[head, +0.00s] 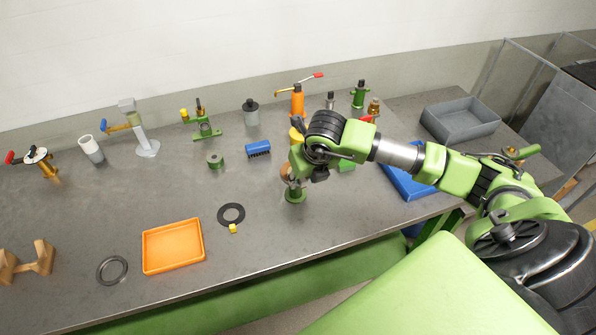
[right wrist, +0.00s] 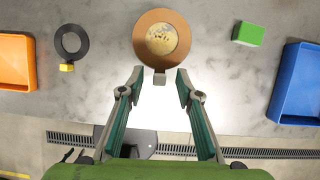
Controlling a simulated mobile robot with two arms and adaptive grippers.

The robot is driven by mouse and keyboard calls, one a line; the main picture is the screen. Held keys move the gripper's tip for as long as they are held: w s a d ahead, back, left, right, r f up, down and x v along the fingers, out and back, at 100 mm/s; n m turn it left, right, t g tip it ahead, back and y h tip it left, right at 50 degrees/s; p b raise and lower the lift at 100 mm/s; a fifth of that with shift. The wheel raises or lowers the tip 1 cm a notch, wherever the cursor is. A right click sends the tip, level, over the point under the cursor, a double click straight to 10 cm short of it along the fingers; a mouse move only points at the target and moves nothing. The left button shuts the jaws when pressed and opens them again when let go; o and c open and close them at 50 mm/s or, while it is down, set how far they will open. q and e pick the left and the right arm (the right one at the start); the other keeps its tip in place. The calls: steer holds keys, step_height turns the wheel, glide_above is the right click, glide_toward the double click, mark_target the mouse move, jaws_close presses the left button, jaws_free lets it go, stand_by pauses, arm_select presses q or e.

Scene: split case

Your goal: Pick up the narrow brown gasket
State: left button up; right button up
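The brown gasket (right wrist: 139,42) is a ring with a small grey tab on its near side in the right wrist view. Its centre shows a mottled yellowish surface. My left gripper is not in view.
A black ring (head: 222,216) with a yellow tag (head: 233,229) lies left of the stand. An orange tray (head: 150,268) is farther left. A blue tray (right wrist: 296,85) and green block (right wrist: 248,34) are to the right. Several tools stand at the back.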

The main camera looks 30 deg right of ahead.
jaws_close()
